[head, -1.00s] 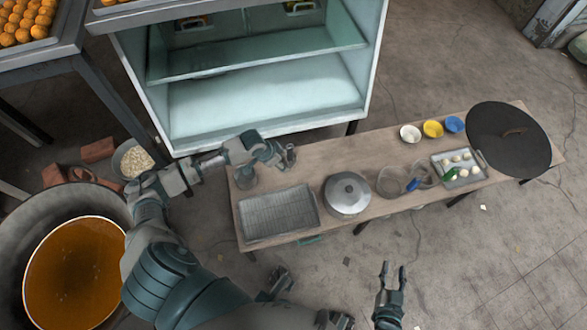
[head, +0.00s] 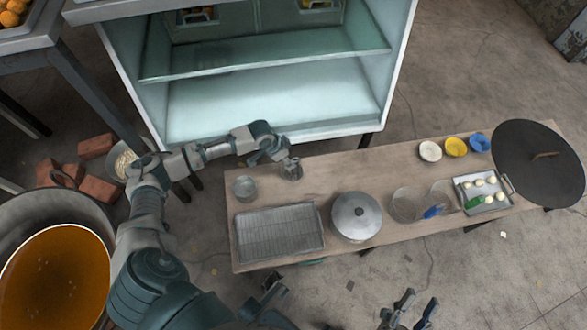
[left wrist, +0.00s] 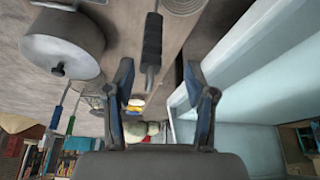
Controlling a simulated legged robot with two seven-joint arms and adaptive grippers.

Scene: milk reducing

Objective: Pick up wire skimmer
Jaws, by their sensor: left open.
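Two round wire-mesh pieces lie on the wooden table right of the lidded pot. One wire skimmer (head: 407,204) is beside a blue handle, and the other mesh piece (head: 443,193) is near a green handle. My left gripper (head: 287,170) is open over the table's left back part, well left of them. In the left wrist view a black-handled tool (left wrist: 152,45) shows between its spread fingers (left wrist: 157,75); its far end is out of view, and I cannot tell whether they touch. My right gripper (head: 420,298) is open and empty in front of the table.
A lidded pot (head: 357,216), wire-rack tray (head: 278,232) and small metal container (head: 245,188) share the table (head: 330,172). Bowls, a tray of white balls and a large dark lid (head: 540,165) stand right. A glass-shelved cabinet (head: 270,95) is behind; a vat (head: 55,280) is left.

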